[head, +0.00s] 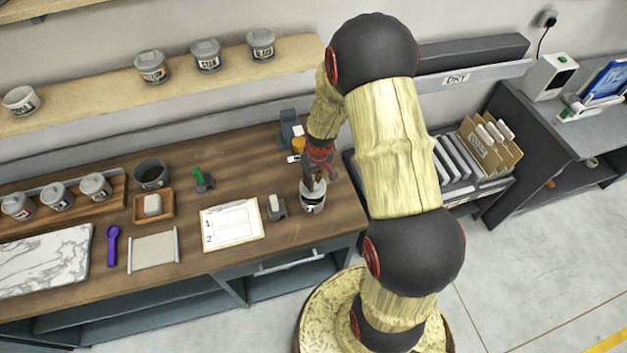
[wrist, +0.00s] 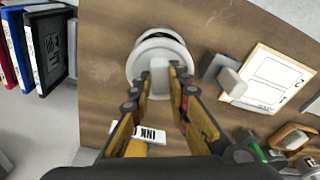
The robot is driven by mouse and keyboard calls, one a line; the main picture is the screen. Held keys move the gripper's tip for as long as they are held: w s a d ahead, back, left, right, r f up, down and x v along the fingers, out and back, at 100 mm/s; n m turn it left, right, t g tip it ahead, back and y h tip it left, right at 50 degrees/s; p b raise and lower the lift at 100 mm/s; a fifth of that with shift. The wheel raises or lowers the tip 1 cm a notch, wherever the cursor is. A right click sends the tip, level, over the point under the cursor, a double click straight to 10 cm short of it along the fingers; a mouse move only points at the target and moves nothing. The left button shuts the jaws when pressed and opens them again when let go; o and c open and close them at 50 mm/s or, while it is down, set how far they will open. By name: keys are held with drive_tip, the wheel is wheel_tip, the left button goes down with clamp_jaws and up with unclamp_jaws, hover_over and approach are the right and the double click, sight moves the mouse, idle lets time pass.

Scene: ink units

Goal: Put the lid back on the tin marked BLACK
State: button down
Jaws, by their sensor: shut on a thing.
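My gripper (head: 318,184) points down near the right end of the wooden bench, and its fingers also show in the wrist view (wrist: 160,82). It is shut on the pale knob of a round whitish lid (wrist: 145,66). The lid is over a light tin (head: 313,203) with a dark label, too small to read. In the wrist view, part of the tin's rim (wrist: 163,33) shows beyond the lid's far edge. I cannot tell whether the lid is seated or held just above the tin.
A clipboard (head: 231,226) and a small grey block with a pale top (head: 276,208) stand left of the tin. An INK label (wrist: 148,133) lies close by. Other tins stand on the wall shelf (head: 100,98) and in a wooden rack (head: 118,190) at left.

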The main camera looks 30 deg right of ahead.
drive_tip(key=shift+f+b, duration=1.6)
drive_tip(key=shift+f, duration=0.95)
drive_tip(key=shift+f+b, duration=0.15)
drive_tip(key=shift+b, duration=0.65)
idle(0.6)
idle(0.3)
drive_tip(key=c, duration=1.6)
unclamp_jaws()
drive_tip(key=shift+o, duration=0.3)
drive_tip(key=o, duration=0.4)
drive_tip(key=shift+r, duration=0.2)
